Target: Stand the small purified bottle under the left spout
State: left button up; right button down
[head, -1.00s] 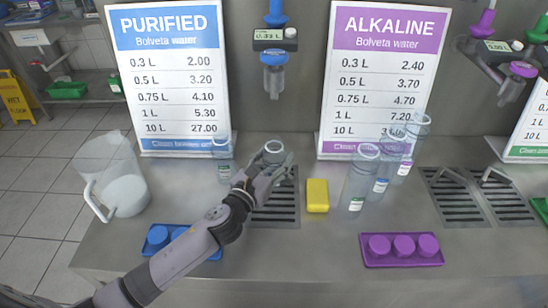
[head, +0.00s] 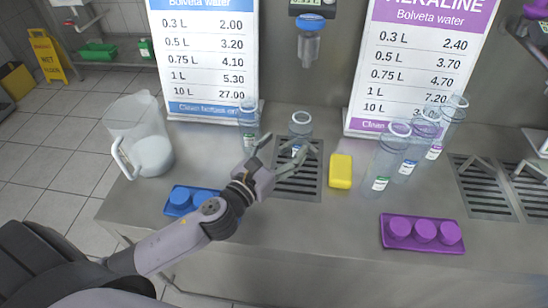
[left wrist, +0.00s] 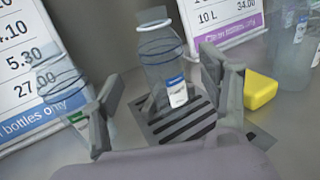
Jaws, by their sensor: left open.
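A small clear bottle with a blue label (head: 300,124) stands upright at the back of the left drain grate (head: 298,182), below the blue spout (head: 310,42). It also shows upright on the slats in the left wrist view (left wrist: 163,60). My left gripper (head: 288,150) is open just in front of this bottle. In the left wrist view its fingers (left wrist: 160,75) are spread on both sides of the bottle, with gaps visible. A second clear bottle, green-labelled (head: 248,128), stands left of the grate near the purified sign (head: 205,60). My right gripper is not in view.
A yellow sponge (head: 340,171) lies right of the grate. Several clear bottles (head: 387,160) stand beyond it by the alkaline sign (head: 420,60). A pitcher (head: 140,135), blue cap tray (head: 190,203) and purple cap tray (head: 422,234) also occupy the counter.

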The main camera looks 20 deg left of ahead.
pick_arm(q)
jog(key=s, duration=0.3)
jog(key=shift+s+a, duration=0.35)
